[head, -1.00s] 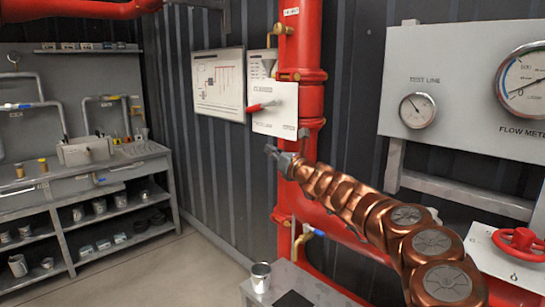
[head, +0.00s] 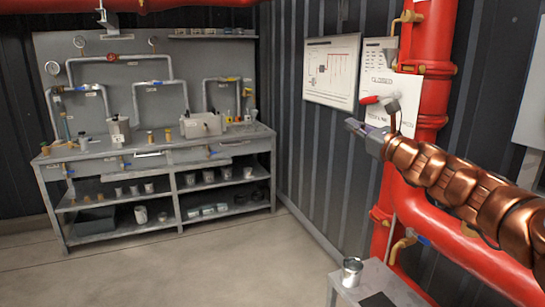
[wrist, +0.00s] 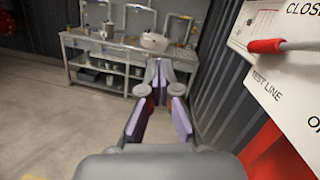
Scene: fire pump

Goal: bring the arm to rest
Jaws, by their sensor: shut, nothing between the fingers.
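My copper-coloured arm (head: 460,185) reaches in from the right side of the head view, stretched out in the air in front of the red pipe. My gripper (head: 352,124) is at its left end, pointing left, shut and empty. It appears just below the red-handled lever of the white panel in the head view; I cannot tell the gap. In the wrist view my gripper (wrist: 158,75) points toward the workbench across the room, with nothing held.
The red vertical pipe (head: 432,70) and white panel (head: 407,92) are close to my arm. The panel's red lever handle (wrist: 265,46) is at upper right in the wrist view. A small table (head: 345,292) bears a metal can (head: 352,271). A workbench (head: 160,157) stands left beyond open floor.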

